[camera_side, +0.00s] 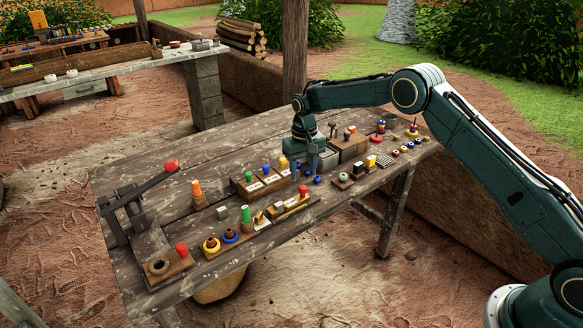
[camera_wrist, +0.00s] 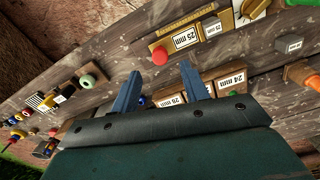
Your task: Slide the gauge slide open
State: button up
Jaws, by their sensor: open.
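The gauge slide (camera_side: 288,209) is a low wooden base with a yellow strip, near the table's front edge in the side view. Its red knob (camera_side: 303,189) is at its right end. In the wrist view the red knob (camera_wrist: 160,56) shows beside a "25 mm" label, a grey block (camera_wrist: 212,28) and a yellow ruled strip (camera_wrist: 186,22). My gripper (camera_side: 308,174) points down above the table, behind the knob in the side view. In the wrist view my open gripper (camera_wrist: 160,68) has its blue fingers apart and empty, with the knob just beyond the tips and not between them.
Labelled wooden blocks with coloured pegs (camera_side: 262,180) stand left of my gripper. A green peg (camera_side: 246,214) and yellow and blue rings stand left of the slide. A grey bin (camera_side: 348,150) is behind my gripper. Small knobs and parts lie to the right.

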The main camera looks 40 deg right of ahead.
aim_at(303, 187)
jog(key=shift+f, duration=2.6)
